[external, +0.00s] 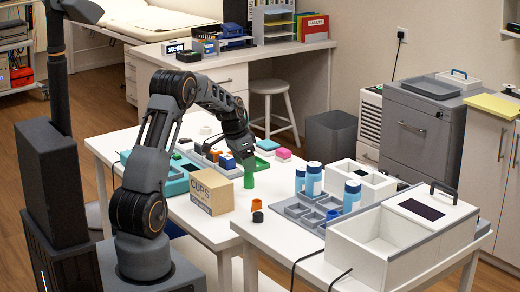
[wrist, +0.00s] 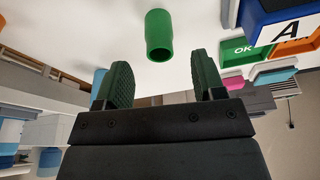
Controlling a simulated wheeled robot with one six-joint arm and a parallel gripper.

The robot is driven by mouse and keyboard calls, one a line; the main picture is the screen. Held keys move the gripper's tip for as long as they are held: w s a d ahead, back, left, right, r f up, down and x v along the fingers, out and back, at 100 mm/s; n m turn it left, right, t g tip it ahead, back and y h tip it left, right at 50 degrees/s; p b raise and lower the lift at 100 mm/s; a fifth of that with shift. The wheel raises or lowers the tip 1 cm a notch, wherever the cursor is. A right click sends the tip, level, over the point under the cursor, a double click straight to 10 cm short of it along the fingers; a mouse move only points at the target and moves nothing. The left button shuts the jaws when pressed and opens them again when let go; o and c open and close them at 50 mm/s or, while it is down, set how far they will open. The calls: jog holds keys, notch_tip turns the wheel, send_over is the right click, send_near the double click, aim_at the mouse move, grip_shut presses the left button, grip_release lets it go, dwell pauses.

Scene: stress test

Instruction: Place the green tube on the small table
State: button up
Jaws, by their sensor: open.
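The green tube (external: 249,178) stands upright on the white table (external: 190,215), beside the cardboard box marked CUPS. In the wrist view, the green tube (wrist: 158,36) lies just beyond the fingertips, in line with the gap between them and touching neither. My gripper (external: 246,157) points down right above the tube, and its fingers are partly hidden in the external view. In the wrist view my gripper (wrist: 161,72) is open and empty. A second white table (external: 285,235) stands at the front right; I cannot tell which one is the small table.
The CUPS box (external: 211,190) stands close left of the tube. Colored blocks (external: 283,154) and trays lie behind. The right table holds blue bottles (external: 313,179), a grey tray (external: 300,207) and a white box (external: 360,248).

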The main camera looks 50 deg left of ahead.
aim_at(250, 178)
jog(key=shift+p+x, duration=0.35)
jog(key=shift+x, duration=2.85)
jog(key=shift+c, duration=0.4)
jog(key=c, duration=0.9)
jog(key=shift+r, duration=0.1)
jog(key=shift+c, duration=0.2)
